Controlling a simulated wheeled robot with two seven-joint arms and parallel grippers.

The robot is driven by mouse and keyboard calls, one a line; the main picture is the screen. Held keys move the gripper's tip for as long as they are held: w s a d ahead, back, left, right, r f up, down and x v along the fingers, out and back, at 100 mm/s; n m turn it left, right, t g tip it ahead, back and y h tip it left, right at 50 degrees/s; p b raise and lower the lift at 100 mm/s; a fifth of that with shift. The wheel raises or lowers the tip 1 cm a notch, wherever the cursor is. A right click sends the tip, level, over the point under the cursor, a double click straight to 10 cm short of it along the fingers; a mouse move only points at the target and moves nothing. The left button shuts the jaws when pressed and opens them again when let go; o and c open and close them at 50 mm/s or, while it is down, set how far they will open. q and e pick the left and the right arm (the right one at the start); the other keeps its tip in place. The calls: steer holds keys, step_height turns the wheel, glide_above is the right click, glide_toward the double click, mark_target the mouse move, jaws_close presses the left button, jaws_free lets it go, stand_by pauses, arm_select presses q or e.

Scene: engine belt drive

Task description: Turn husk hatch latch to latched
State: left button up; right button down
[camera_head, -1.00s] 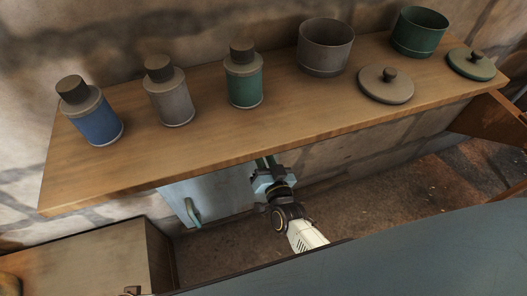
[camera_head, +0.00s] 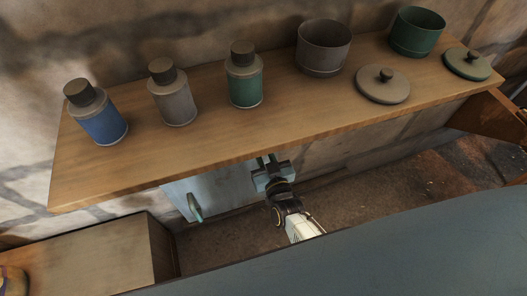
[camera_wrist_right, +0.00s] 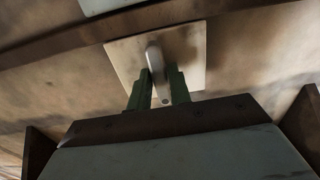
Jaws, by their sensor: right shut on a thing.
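The latch lever (camera_wrist_right: 154,57), a rounded grey bar, stands nearly upright in the right wrist view on a pale square plate (camera_wrist_right: 185,45). My right gripper (camera_wrist_right: 160,80) has its two green fingers closed on either side of the lever's lower part. In the head view my right gripper (camera_head: 267,161) reaches under the shelf's front edge, at the right end of a pale blue hatch panel (camera_head: 223,184). The latch is hidden there by the gripper and shelf. A green handle (camera_head: 195,207) is on the panel's left part. My left gripper is not in view.
A wooden shelf (camera_head: 330,124) overhangs the gripper. It carries several canisters, two open pots and two lids. A wooden box (camera_head: 95,252) stands at lower left. An open wooden door (camera_head: 492,118) is at right. A blue-grey surface (camera_head: 380,258) fills the foreground.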

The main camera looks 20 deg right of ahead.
steer(key=c, duration=1.4)
jaws_free()
